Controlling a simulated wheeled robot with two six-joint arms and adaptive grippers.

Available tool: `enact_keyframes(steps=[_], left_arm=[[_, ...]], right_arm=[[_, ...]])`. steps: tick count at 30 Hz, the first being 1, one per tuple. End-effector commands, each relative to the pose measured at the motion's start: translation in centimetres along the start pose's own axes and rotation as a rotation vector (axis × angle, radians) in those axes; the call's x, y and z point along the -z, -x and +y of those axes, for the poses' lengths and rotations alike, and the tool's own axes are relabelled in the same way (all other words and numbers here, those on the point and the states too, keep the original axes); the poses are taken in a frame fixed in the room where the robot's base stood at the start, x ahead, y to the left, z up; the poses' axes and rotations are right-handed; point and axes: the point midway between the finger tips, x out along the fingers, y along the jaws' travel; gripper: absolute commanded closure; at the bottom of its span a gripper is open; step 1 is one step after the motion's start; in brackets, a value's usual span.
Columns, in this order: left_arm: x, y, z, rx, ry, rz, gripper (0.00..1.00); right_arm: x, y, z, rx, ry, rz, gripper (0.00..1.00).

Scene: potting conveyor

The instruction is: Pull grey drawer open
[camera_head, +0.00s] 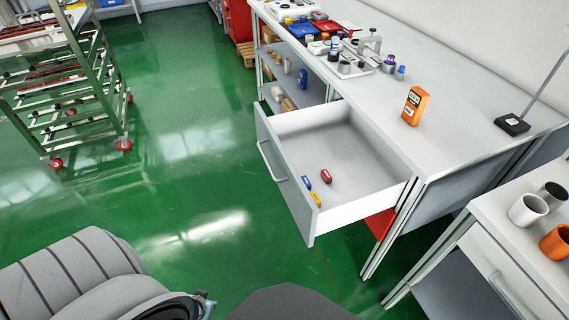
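The grey drawer (277,181) stands pulled out of the workbench, its inside open to view. Its front panel (284,178) faces the lower left and carries a pale bar handle (271,162). A red piece (326,176), a blue piece (306,183) and a yellow piece (316,199) lie in the drawer near its front. A grey part of my arm shows at the lower left, well below the handle and apart from it. I see no fingertips of either gripper, and nothing is touching the handle.
The long bench top (390,120) holds an orange device (415,105), a black-based stand (512,124) and several small containers at the back. A second bench at the right carries cups (527,209). A green wheeled rack (75,95) stands left. Green floor (180,140) lies clear between.

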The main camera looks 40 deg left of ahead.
Motion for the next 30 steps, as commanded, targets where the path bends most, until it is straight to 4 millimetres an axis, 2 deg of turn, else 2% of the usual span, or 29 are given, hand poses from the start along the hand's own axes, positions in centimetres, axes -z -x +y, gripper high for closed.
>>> enact_keyframes(steps=[1, 2, 3, 4, 5, 6, 8, 9, 12, 15, 16, 18, 23, 27, 30], left_arm=[[5.2, -2.2, -2.4, 0.026, 0.132, 0.123, 0.7], [9.0, -2.1, -3.6, 0.025, 0.238, 0.208, 0.7], [14.1, -1.3, -4.7, 0.0, 0.382, 0.326, 0.7], [17.8, -0.1, -5.0, -0.039, 0.489, 0.414, 0.7], [21.1, 1.4, -4.8, -0.094, 0.591, 0.496, 0.7], [25.0, 3.7, -4.1, -0.194, 0.721, 0.59, 0.7], [29.4, 7.7, -2.2, -0.372, 0.89, 0.688, 0.7], [31.3, 10.4, -0.6, -0.499, 0.983, 0.724, 0.7], [33.8, 15.8, 2.9, -0.768, 1.149, 0.731, 0.7], [34.5, 18.9, 4.7, -0.916, 1.23, 0.702, 0.7], [34.7, 19.3, 5.0, -0.936, 1.242, 0.697, 0.7], [35.1, 19.4, 5.2, -0.953, 1.256, 0.692, 0.7], [36.8, 18.2, 5.6, -0.954, 1.257, 0.694, 0.7], [40.0, 16.4, 6.4, -0.959, 1.264, 0.693, 0.7], [42.3, 15.4, 7.0, -0.959, 1.266, 0.69, 0.7]], right_arm=[[-0.6, -3.7, -0.1, -0.003, 0.004, -0.002, 0.52], [-0.8, -5.0, 0.0, -0.006, 0.006, -0.004, 0.52], [-1.3, -6.7, 0.2, -0.011, 0.011, -0.008, 0.52], [-1.6, -8.0, 0.5, -0.015, 0.015, -0.012, 0.52], [-2.0, -9.1, 0.7, -0.02, 0.019, -0.015, 0.52], [-2.4, -10.6, 1.0, -0.026, 0.025, -0.019, 0.52], [-2.8, -12.5, 1.2, -0.03, 0.031, -0.021, 0.52], [-2.8, -13.5, 1.2, -0.032, 0.034, -0.019, 0.52], [-2.4, -15.1, 1.3, -0.036, 0.04, -0.009, 0.52], [-1.8, -15.8, 1.7, -0.043, 0.044, 0.002, 0.52], [-1.7, -15.9, 1.9, -0.045, 0.044, 0.004, 0.52], [-0.8, -16.1, 1.9, -0.046, 0.037, 0.02, 0.52], [2.6, -17.8, 0.2, -0.021, -0.004, 0.085, 0.52], [6.4, -19.2, -1.4, 0.007, -0.053, 0.155, 0.52], [8.2, -19.3, -2.2, 0.023, -0.075, 0.189, 0.52]])
